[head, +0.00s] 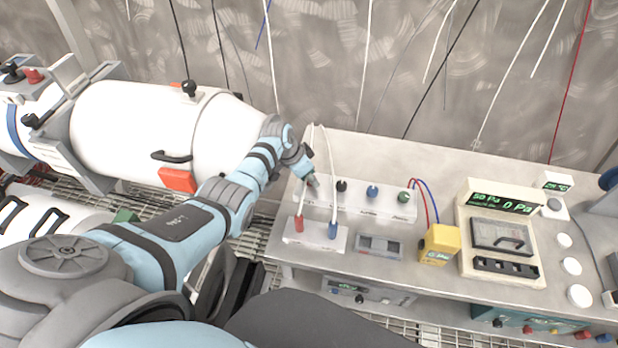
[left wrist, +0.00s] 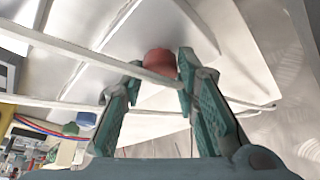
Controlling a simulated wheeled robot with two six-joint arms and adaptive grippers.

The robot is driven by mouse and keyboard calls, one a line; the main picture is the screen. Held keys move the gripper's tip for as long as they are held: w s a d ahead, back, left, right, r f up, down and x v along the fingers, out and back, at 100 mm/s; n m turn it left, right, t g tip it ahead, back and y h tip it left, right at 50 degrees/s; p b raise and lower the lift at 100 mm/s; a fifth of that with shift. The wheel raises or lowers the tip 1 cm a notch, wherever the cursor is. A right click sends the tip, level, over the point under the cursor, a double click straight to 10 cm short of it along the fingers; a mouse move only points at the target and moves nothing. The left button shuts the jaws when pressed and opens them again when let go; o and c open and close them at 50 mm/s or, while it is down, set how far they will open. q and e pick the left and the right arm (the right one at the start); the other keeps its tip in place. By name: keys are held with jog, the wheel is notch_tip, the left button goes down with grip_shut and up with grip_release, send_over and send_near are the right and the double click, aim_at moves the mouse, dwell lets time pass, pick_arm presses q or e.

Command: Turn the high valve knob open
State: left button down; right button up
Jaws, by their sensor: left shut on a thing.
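A white valve panel (head: 357,207) with a row of knobs stands on the steel bench. A black knob (head: 342,186), a blue knob (head: 372,192) and a green knob (head: 404,197) show on it. My left gripper (head: 312,182) reaches down to the panel's left end and hides the leftmost knob in the head view. In the left wrist view a red knob (left wrist: 160,62) sits between the fingertips of my left gripper (left wrist: 162,76), which is shut on it. A white cable crosses in front of the knob. The panel labels are too small to read. My right gripper is not in view.
White cables rise beside my left gripper from a small white block (head: 314,238) with red and blue plugs. A yellow meter (head: 439,244) and a pressure gauge box (head: 500,235) stand to the right. A white tank (head: 150,130) lies at left.

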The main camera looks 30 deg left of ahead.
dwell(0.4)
pick_arm(q)
jog(key=c, duration=1.2)
grip_release()
jog(key=shift+c, duration=0.2)
notch_tip(320, 180, up, 10)
jog(key=shift+s+a, duration=0.1)
